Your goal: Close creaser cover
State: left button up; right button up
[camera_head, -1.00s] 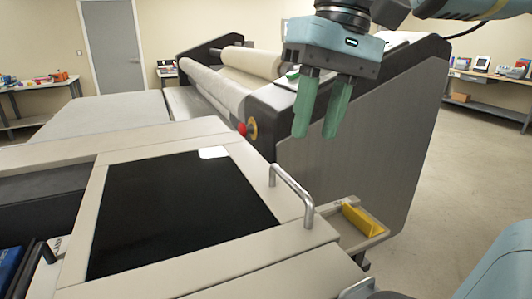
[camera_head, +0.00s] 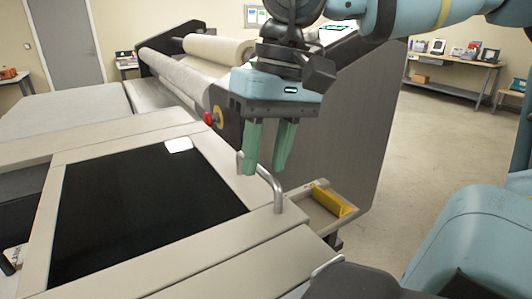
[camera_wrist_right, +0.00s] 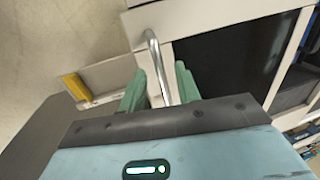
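The creaser cover (camera_head: 222,177) is a beige frame around a dark window (camera_head: 140,215), looking nearly flat on the machine. A bent silver handle (camera_head: 266,182) stands on its right side. My right gripper (camera_head: 265,173) points down at the handle, its two green fingers apart. In the right wrist view the handle (camera_wrist_right: 155,55) runs between the fingertips (camera_wrist_right: 160,75); contact with either finger cannot be told. Part of the handle is hidden behind the fingers in the head view. My left gripper is not in view.
A roll laminator with a grey side panel (camera_head: 335,130) and a red knob (camera_head: 209,118) stands just behind. A small tray holds a yellow block (camera_head: 333,201) right of the handle. Another silver handle (camera_head: 328,264) is at the front. Open floor lies to the right.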

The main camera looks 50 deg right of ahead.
jog(key=shift+f, duration=0.2)
jog(key=shift+c, duration=0.3)
grip_shut()
